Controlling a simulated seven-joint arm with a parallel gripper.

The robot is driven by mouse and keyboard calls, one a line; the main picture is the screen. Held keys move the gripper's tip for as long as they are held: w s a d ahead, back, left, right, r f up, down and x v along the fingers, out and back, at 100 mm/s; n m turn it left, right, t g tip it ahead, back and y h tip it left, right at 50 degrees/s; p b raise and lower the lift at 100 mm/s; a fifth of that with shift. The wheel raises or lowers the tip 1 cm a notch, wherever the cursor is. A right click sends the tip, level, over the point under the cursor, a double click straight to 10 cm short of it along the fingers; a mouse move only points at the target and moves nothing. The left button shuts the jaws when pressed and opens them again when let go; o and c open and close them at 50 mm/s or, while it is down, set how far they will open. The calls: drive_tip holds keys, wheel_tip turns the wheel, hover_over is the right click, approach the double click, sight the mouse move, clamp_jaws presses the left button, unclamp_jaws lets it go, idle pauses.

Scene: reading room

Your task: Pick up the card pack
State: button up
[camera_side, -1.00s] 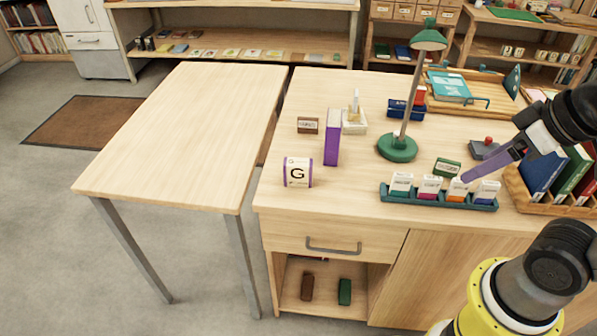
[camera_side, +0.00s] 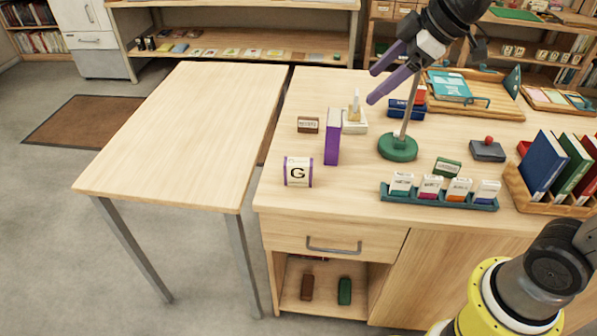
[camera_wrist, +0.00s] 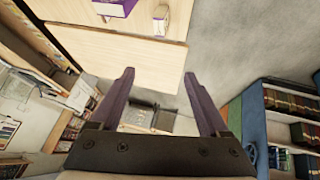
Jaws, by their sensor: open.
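A white box with a purple edge and a large black G (camera_side: 298,171) stands upright near the cabinet top's front left corner; it also shows at the top of the wrist view (camera_wrist: 160,19). Several small packs stand in a teal rack (camera_side: 440,204) at the front: white and green (camera_side: 401,184), magenta (camera_side: 429,187), orange (camera_side: 458,190) and blue (camera_side: 487,192). I cannot tell which of these is the card pack. My gripper (camera_side: 372,86) is open and empty, raised near the lamp and away from all of them. Its two purple fingers (camera_wrist: 158,72) are spread apart.
A purple upright book (camera_side: 332,139) stands behind the G box. A green lamp (camera_side: 398,147) stands mid-top, its upper part hidden by my arm. A bookstand (camera_side: 549,205) with books is at right. The left table (camera_side: 185,130) is bare.

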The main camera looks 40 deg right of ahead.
drive_tip(key=w+a+f+n+g, duration=0.1)
drive_tip(key=w+f, duration=0.4)
drive_tip(key=w, duration=0.3)
drive_tip(key=g+y, duration=0.1)
drive_tip(key=g, duration=0.2)
hover_over(294, 170)
drive_tip(key=s+d, duration=0.2)
drive_tip(key=d, duration=0.3)
wheel_tip(294, 170, down, 14)
drive_tip(key=x, duration=0.7)
drive_tip(key=shift+w+f, duration=0.15)
drive_tip(key=shift+w, duration=0.2)
drive_tip(key=shift+t, duration=0.3)
drive_tip(key=shift+x, duration=3.2)
drive_tip(key=shift+s, duration=0.2)
drive_tip(key=shift+c, duration=0.3)
clamp_jaws()
